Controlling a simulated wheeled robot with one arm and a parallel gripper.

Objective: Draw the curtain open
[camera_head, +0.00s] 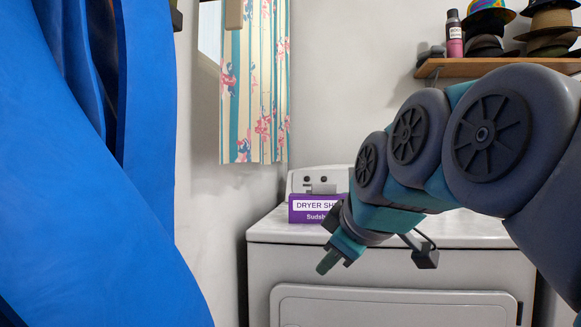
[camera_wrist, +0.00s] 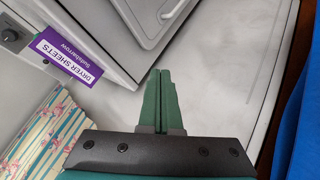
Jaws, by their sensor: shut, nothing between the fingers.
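A large blue cloth (camera_head: 90,190) hangs in folds down the left side of the head view, like a curtain, with a dark gap between folds near its top. Its edge also shows at the right of the wrist view (camera_wrist: 300,135). A smaller floral striped curtain (camera_head: 255,85) hangs at the window, and it shows at the lower left of the wrist view (camera_wrist: 35,125). I cannot tell which curtain the task names. My gripper (camera_head: 327,263) is shut and empty, pointing down-left in front of the dryer. Its closed fingers (camera_wrist: 158,75) touch neither cloth.
A white dryer (camera_head: 390,268) stands below and behind my gripper. A purple dryer sheets box (camera_head: 305,215) sits on its top. A wooden shelf (camera_head: 490,67) at upper right holds hats (camera_head: 488,22) and a spray can (camera_head: 454,35). Pale wall shows between the two cloths.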

